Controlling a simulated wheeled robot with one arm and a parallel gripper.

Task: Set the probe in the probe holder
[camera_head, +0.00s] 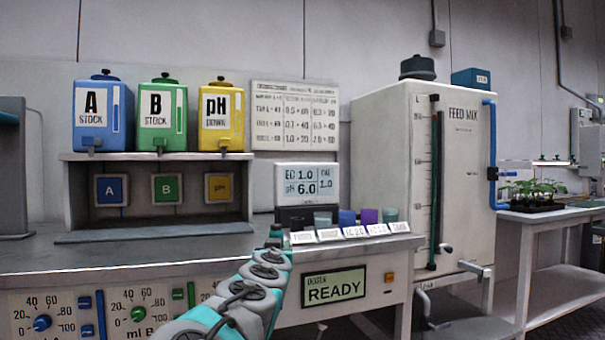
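My arm reaches up from the bottom middle, and my gripper (277,236) is at its far end, over the front part of the bench. It is small and seen from behind, so its fingers and anything between them are hidden. I cannot make out the probe or the probe holder for certain. A meter (307,184) reading EC 1.0, pH 6.0 and a third value of 1.0 stands on a dark base (293,217) just beyond my gripper.
Several small coloured cups, including a purple one (369,216), stand behind white labels right of my gripper. A shelf (155,157) bears blue, green and yellow tanks. A large feed mix tank (375,160) stands right. The bench's left surface (110,255) is clear.

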